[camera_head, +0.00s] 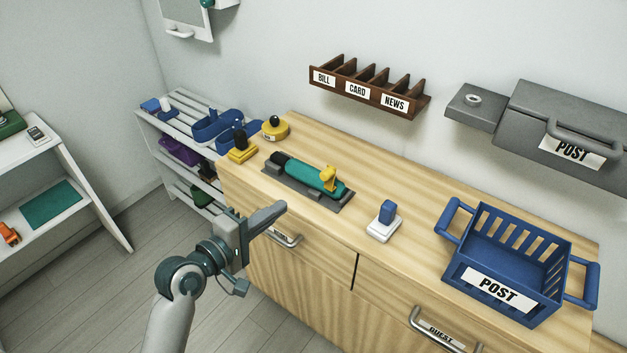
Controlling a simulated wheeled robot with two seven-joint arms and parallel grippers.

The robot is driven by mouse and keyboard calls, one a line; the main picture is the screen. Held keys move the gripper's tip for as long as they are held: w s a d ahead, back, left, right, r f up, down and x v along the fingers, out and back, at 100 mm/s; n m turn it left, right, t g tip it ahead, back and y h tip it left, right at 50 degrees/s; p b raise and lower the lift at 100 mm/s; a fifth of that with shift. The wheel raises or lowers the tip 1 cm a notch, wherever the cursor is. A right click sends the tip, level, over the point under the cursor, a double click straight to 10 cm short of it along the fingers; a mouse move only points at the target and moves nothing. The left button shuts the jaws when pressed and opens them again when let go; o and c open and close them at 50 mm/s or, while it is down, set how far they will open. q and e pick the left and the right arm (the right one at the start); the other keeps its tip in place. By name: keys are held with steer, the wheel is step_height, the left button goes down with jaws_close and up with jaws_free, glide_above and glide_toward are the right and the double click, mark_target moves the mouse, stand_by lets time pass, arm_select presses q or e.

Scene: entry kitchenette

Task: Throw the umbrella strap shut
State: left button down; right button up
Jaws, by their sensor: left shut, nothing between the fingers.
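The teal umbrella (302,172) lies rolled on a dark grey stand (341,205) on the wooden counter, its dark end to the left. A yellow strap piece (327,176) stands up near its right end and looks raised. My left gripper (277,210) is shut and empty. In the picture it is below and left of the umbrella, in front of the counter's front edge, apart from the umbrella and strap. My right gripper is out of view.
A white block with a blue top (384,220) and a blue POST basket (505,291) stand right of the umbrella. Yellow items (275,130) stand behind left. A drawer handle (287,240) is near my gripper. The counter between umbrella and basket is mostly clear.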

arm_select(q)
steer(key=p, duration=0.3)
glide_toward(322, 177)
steer(key=x, duration=0.4)
steer(key=shift+w+d, duration=0.2)
steer(key=shift+d, duration=0.1)
steer(key=shift+w+d+f, duration=0.1)
steer(key=shift+w+d, duration=0.25)
steer(key=shift+w, duration=0.2)
steer(key=shift+w+d+f, duration=0.1)
steer(key=shift+w+d, duration=0.05)
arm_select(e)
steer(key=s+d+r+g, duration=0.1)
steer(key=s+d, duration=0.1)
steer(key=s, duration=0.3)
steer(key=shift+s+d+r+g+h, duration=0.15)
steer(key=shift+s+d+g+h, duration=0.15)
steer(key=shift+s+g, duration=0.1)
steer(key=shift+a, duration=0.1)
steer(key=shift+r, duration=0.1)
